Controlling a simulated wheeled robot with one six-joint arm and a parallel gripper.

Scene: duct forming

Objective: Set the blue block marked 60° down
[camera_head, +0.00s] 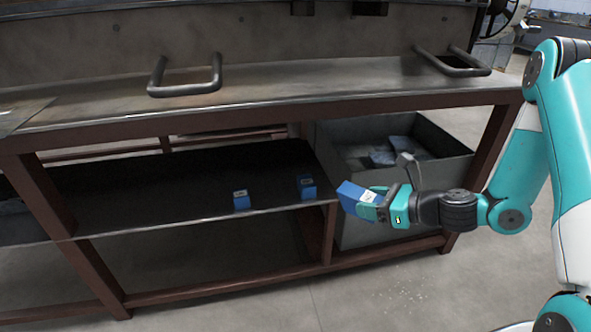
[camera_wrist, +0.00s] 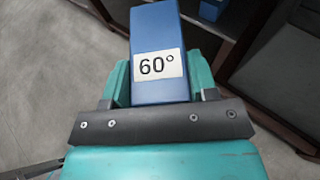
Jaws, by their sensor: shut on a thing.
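The blue block marked 60° (camera_wrist: 156,38) is between the fingers of my gripper (camera_wrist: 158,84) in the wrist view, its white label facing the camera. In the head view the same block (camera_head: 350,191) is held in my gripper (camera_head: 375,204), tilted, in the air in front of the bench's right part. My gripper is shut on it.
Two other blue blocks, one on the left (camera_head: 241,200) and one on the right (camera_head: 307,187), stand near the front edge of the dark lower shelf (camera_head: 150,195). The shelf is otherwise mostly clear. A grey bin (camera_head: 440,165) with some pieces stands to the right. The bench top (camera_head: 300,85) has two bar handles.

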